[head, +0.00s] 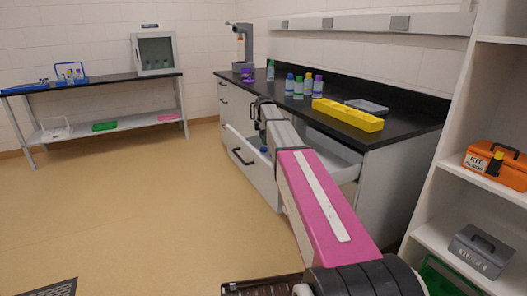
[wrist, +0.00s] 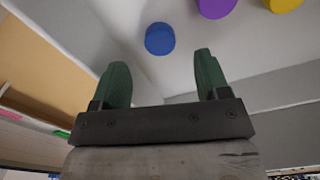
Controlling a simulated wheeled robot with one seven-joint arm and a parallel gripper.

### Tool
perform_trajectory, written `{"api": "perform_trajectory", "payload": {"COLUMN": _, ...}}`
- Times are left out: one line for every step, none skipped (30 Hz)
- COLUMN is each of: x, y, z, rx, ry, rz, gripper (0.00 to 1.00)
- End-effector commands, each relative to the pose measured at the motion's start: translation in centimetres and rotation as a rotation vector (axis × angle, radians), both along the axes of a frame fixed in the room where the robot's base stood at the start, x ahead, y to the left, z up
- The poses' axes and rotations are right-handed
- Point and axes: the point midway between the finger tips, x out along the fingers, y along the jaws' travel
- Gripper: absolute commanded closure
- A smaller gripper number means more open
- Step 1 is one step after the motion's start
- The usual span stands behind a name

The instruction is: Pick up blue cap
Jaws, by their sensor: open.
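The blue cap (wrist: 159,38) is a small round disc in the wrist view, lying on the pale floor of what looks like the open drawer. It is ahead of my gripper (wrist: 160,85), near the middle between the finger directions. My gripper's two green fingers are apart with nothing between them. In the head view my arm reaches over the open drawer (head: 241,147), and a small blue spot (head: 263,149) inside it may be the cap. The fingers are not clear there.
A purple cap (wrist: 216,6) and a yellow cap (wrist: 284,4) lie to the right of the blue one. Several capped bottles (head: 298,88) and a yellow rack (head: 347,115) stand on the black counter above the drawer.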

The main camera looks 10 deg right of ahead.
Motion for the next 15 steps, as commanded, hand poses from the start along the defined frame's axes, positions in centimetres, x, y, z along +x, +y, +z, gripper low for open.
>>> {"api": "perform_trajectory", "payload": {"x": 0.0, "y": 0.0, "z": -0.3, "rx": 0.000, "ry": 0.000, "rz": 0.000, "gripper": 0.31}}
{"api": "perform_trajectory", "payload": {"x": 0.0, "y": 0.0, "z": -0.4, "rx": 0.000, "ry": 0.001, "rz": 0.000, "gripper": 0.31}}
{"api": "perform_trajectory", "payload": {"x": 0.0, "y": 0.0, "z": -0.8, "rx": 0.000, "ry": 0.001, "rz": 0.000, "gripper": 0.31}}
{"api": "perform_trajectory", "payload": {"x": 0.0, "y": -0.1, "z": -1.1, "rx": 0.000, "ry": 0.002, "rz": 0.000, "gripper": 0.31}}
{"api": "perform_trajectory", "payload": {"x": 0.0, "y": -0.1, "z": -1.4, "rx": 0.000, "ry": 0.002, "rz": 0.000, "gripper": 0.31}}
{"api": "perform_trajectory", "payload": {"x": 0.0, "y": -0.1, "z": -1.9, "rx": 0.000, "ry": 0.002, "rz": 0.000, "gripper": 0.31}}
{"api": "perform_trajectory", "payload": {"x": 0.1, "y": -0.1, "z": -2.3, "rx": 0.000, "ry": 0.002, "rz": 0.000, "gripper": 0.31}}
{"api": "perform_trajectory", "payload": {"x": 0.1, "y": -0.2, "z": -2.8, "rx": 0.000, "ry": 0.002, "rz": 0.000, "gripper": 0.31}}
{"api": "perform_trajectory", "payload": {"x": 0.1, "y": -0.2, "z": -3.4, "rx": 0.000, "ry": 0.002, "rz": 0.000, "gripper": 0.31}}
{"api": "perform_trajectory", "payload": {"x": 0.1, "y": -0.2, "z": -3.9, "rx": 0.000, "ry": 0.002, "rz": 0.000, "gripper": 0.31}}
{"api": "perform_trajectory", "payload": {"x": 0.1, "y": -0.2, "z": -4.3, "rx": 0.000, "ry": 0.002, "rz": 0.000, "gripper": 0.31}}
{"api": "perform_trajectory", "payload": {"x": 0.1, "y": -0.2, "z": -4.7, "rx": 0.000, "ry": 0.002, "rz": 0.000, "gripper": 0.31}}
{"api": "perform_trajectory", "payload": {"x": 0.1, "y": -0.2, "z": -4.9, "rx": 0.000, "ry": 0.001, "rz": 0.000, "gripper": 0.31}}
{"api": "perform_trajectory", "payload": {"x": 0.1, "y": -0.2, "z": -5.0, "rx": 0.000, "ry": 0.001, "rz": 0.000, "gripper": 0.31}}
{"api": "perform_trajectory", "payload": {"x": 0.1, "y": -0.2, "z": -5.1, "rx": 0.000, "ry": 0.000, "rz": 0.000, "gripper": 0.31}}
